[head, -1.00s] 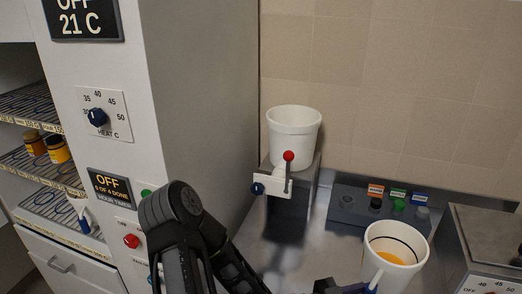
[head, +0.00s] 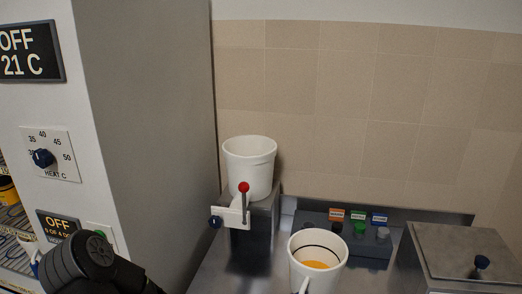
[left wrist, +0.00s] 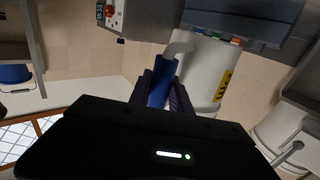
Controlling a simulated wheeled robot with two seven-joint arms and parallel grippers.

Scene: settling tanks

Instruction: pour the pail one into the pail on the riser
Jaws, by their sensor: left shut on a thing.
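Pail one (head: 334,277) is white with a dark line inside and orange liquid in it, at the bottom of the head view. It looks about upright; its base is cut off. In the left wrist view my left gripper (left wrist: 161,86) is shut on the blue handle grip of this white pail (left wrist: 202,72), which has a yellow label. The other white pail (head: 249,165) stands upright on the grey riser (head: 263,215), to the left of and behind pail one, apart from it. I cannot see inside it. My right gripper is not in view.
A valve with a red-knobbed lever (head: 244,188) sticks out at the riser's front. A dark rack with coloured labels (head: 350,245) lies behind pail one. A metal box (head: 465,255) stands at the right, and a tall grey cabinet (head: 150,130) at the left.

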